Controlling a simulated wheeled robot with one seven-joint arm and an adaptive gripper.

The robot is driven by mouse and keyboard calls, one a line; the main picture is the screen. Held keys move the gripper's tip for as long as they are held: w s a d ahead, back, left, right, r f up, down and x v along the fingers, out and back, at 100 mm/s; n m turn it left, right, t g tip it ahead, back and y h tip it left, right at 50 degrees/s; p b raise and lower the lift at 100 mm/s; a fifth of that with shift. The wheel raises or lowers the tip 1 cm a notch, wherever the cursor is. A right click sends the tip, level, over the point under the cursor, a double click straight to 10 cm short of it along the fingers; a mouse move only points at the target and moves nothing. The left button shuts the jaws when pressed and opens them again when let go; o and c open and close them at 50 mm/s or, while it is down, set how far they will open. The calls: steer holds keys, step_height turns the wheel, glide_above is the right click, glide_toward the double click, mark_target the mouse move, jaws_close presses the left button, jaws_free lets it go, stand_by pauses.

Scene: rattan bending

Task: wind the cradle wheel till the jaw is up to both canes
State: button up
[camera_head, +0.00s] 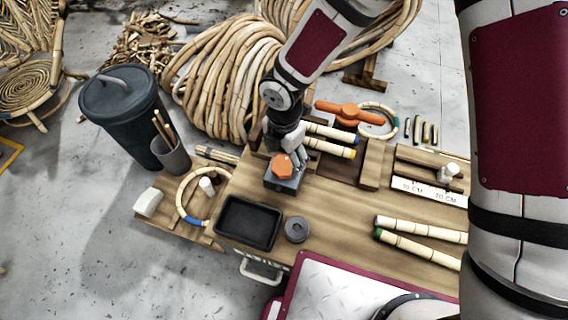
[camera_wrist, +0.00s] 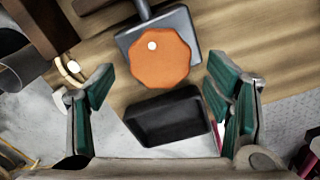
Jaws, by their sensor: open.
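My gripper (camera_head: 290,152) is open over the left part of the bench. In the wrist view its green-padded fingers (camera_wrist: 162,92) stand wide apart with nothing between them. An orange many-sided knob (camera_head: 283,166) sits on a grey block just below my gripper; the knob also shows ahead of the fingers in the wrist view (camera_wrist: 158,57). I cannot tell which orange part is the cradle wheel; the jaw is not clear.
A black tray (camera_head: 248,222) and a dark ring (camera_head: 297,229) lie in front of the knob. Wooden block (camera_head: 372,164), ruler (camera_head: 428,192) and two more canes (camera_head: 422,229) are to the right. A dark bin (camera_head: 125,110) stands left. Bare bench (camera_head: 335,205) lies mid-front.

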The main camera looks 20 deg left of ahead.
mark_target(284, 168)
steer(key=shift+f+b, duration=0.4)
steer(key=shift+f, duration=0.95)
steer(key=shift+c, duration=0.2)
steer(key=c, duration=1.1)
